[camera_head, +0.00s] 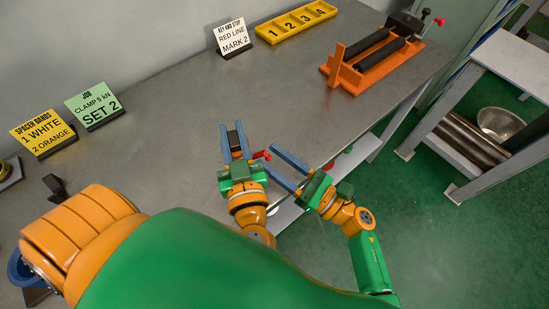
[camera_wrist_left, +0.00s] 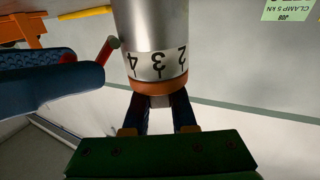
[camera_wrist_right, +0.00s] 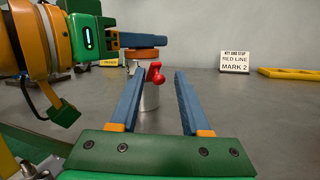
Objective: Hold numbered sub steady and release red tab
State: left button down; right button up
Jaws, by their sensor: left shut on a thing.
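The numbered sub is a silver cylinder (camera_wrist_left: 150,35) with a white number band (camera_wrist_left: 157,66) showing 4, 3, 2 and an orange ring at one end. In the right wrist view the sub (camera_wrist_right: 150,97) looks upright on the bench, ring up. The red tab (camera_wrist_right: 154,72) sticks out of its side; it also shows in the head view (camera_head: 262,155). My left gripper (camera_head: 234,130) is shut on the sub at its ring end. My right gripper (camera_wrist_right: 154,82) is open, its fingers pointing at the tab from either side, apart from it. The sub is mostly hidden in the head view.
An orange vise (camera_head: 345,78) with dark bars stands at the bench's far right. A yellow numbered tray (camera_head: 270,36) and a "RED LINE MARK 2" card (camera_head: 234,38) stand at the back. A green "CLAMP 5 kN SET 2" card (camera_head: 95,106) stands left. The middle bench is clear.

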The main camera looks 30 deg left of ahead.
jog(key=v, duration=1.2)
jog(key=shift+s, duration=0.1)
